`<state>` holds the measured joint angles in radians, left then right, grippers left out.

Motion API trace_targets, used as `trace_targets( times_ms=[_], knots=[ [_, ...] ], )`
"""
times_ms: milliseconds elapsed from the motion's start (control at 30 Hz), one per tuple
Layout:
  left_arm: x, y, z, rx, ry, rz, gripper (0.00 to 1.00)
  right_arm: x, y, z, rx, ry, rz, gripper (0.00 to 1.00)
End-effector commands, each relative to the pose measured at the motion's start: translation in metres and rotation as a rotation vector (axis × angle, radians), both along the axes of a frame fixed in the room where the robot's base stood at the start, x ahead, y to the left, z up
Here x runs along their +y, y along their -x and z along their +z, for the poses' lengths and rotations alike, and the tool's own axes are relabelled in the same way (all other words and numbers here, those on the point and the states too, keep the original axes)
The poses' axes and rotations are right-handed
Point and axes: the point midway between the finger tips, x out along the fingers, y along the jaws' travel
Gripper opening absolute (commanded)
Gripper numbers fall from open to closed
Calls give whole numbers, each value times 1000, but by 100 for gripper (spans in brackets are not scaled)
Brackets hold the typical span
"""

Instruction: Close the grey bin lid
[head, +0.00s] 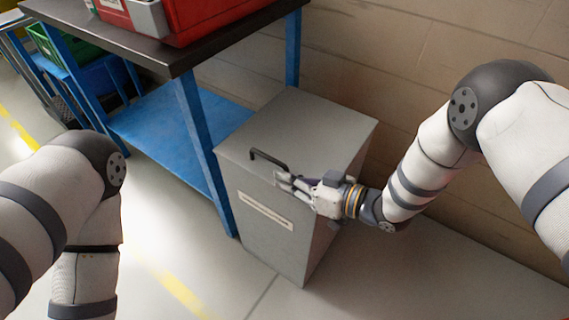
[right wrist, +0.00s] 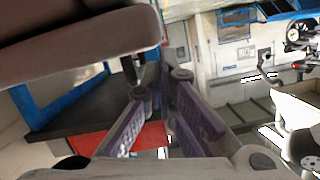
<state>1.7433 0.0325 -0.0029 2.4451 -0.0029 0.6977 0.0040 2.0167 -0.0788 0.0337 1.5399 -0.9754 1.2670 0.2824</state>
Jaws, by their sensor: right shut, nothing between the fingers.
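The grey bin (head: 258,222) stands on the floor against the wall, with a pale label on its front. Its grey lid (head: 300,125) lies flat across the top, with no gap visible. A dark bar handle (head: 268,161) sits at the lid's front edge. My right gripper (head: 281,180) is shut and empty at the bin's upper front, just below and right of the handle; I cannot tell whether it touches. Its fingers also show in the right wrist view (right wrist: 165,125), below a large grey-brown surface that I cannot identify. My left gripper is out of view.
A blue-legged workbench (head: 188,66) with a dark top stands close left of the bin, carrying a red crate (head: 205,18). A brick wall (head: 420,55) is behind. Clear floor (head: 400,280) lies at front right. Green and blue crates sit at far left.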

Motion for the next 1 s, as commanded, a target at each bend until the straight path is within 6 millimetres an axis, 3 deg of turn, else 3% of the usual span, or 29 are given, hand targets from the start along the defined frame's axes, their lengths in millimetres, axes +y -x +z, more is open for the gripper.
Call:
trace_targets(
  times_ms=[200, 667, 767, 1000],
  knots=[
    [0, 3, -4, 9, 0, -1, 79, -1, 1, -10, 1, 1, 0, 0],
    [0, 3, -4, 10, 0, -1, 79, -3, 3, -13, 7, 6, 0, 0],
    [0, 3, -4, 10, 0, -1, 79, -14, 8, -11, 8, 7, -2, 0],
    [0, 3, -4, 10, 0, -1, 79, -67, 39, 8, 3, 2, -5, 0]
  ],
)
